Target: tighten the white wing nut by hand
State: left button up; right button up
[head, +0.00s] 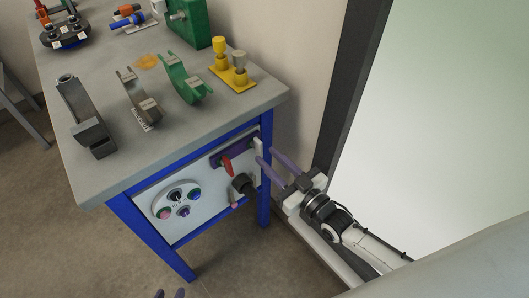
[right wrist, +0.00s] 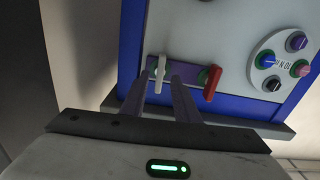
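The white wing nut (head: 257,148) is at the right end of a purple plate (head: 232,154) on the cart's front panel. In the right wrist view the wing nut (right wrist: 159,73) stands upright, between the two fingertips as seen from there. My right gripper (head: 267,156) has purple fingers spread apart, pointing at the panel. In the right wrist view the right gripper (right wrist: 160,78) shows a gap on both sides of the nut; I cannot tell how deep the nut sits.
A red handle (head: 227,165) sits left of the nut and a black knob (head: 242,184) below it. A round button panel (head: 177,202) is further left. The grey cart top (head: 205,118) holds clamps and yellow fittings (head: 230,68). A dark-framed pale panel stands right.

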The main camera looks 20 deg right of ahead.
jog(key=v, duration=0.7)
dwell(0.3)
jog(key=s+a+f+m+g+h, duration=0.1)
jog(key=s+f+g, duration=0.3)
jog(key=s, duration=0.4)
jog(key=s+a+f+m+g+h, duration=0.1)
jog(key=s+a+f+g+h, duration=0.1)
jog(key=s+f, duration=0.4)
jog(key=shift+s+a+f+g+h, duration=0.3)
jog(key=shift+s+a+f+g, duration=0.15)
jog(key=shift+s+g, duration=0.75)
